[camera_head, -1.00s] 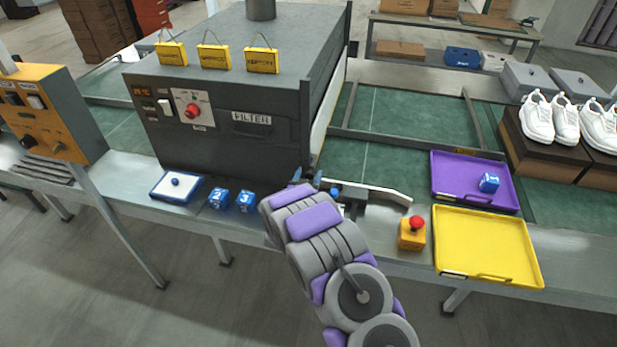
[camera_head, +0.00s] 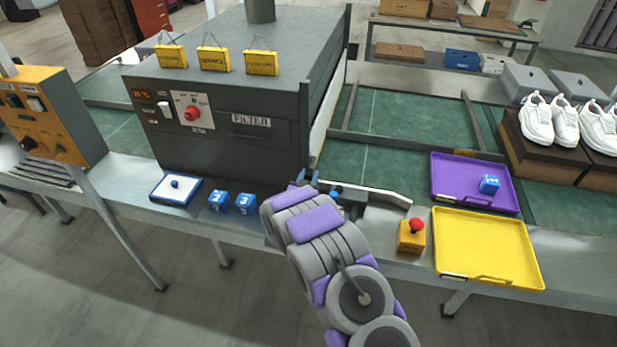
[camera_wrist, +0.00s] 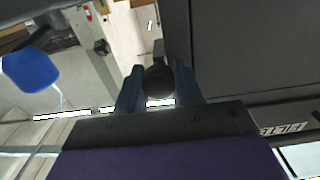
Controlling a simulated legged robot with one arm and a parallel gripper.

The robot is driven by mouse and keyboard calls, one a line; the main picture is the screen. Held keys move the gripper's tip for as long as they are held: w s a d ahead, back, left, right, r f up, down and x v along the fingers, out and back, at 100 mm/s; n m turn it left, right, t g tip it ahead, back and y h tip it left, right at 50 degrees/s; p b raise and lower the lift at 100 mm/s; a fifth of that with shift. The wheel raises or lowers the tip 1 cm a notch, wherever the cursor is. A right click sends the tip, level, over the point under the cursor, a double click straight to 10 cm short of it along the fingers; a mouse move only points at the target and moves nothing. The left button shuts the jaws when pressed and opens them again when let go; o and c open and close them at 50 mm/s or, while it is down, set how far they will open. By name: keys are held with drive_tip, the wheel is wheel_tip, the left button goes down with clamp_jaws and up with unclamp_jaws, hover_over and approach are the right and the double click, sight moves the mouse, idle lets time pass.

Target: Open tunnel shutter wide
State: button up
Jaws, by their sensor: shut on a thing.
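The dark grey tunnel housing (camera_head: 230,145) stands over the belt at the left of centre. At its right end is a tall dark frame with a pale panel (camera_head: 326,105) beside it; I cannot tell how far the shutter is open. My gripper (camera_head: 325,185) is low by the tunnel's right front corner, partly hidden by my arm. In the wrist view, my gripper's two blue-grey fingers (camera_wrist: 159,88) are shut on a dark round knob (camera_wrist: 158,80).
A yellow box with a red button (camera_head: 411,236), a yellow tray (camera_head: 487,248) and a purple tray (camera_head: 450,185) lie to the right. Blue cubes (camera_head: 218,201) and a white-and-blue tray (camera_head: 160,192) lie before the tunnel. A pale angled guide rail (camera_head: 385,193) is close right of my gripper.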

drive_tip(key=shift+a+r, duration=0.1)
clamp_jaws()
wheel_tip(320, 180, up, 19)
drive_tip(key=p, duration=0.8)
drive_tip(key=shift+p, duration=0.3)
drive_tip(key=o, duration=1.1)
unclamp_jaws()
drive_tip(key=shift+a, duration=0.1)
drive_tip(key=p+v, duration=0.2)
drive_tip(key=v, duration=1.5)
drive_tip(key=shift+s+a, duration=0.1)
drive_tip(key=shift+s, duration=0.05)
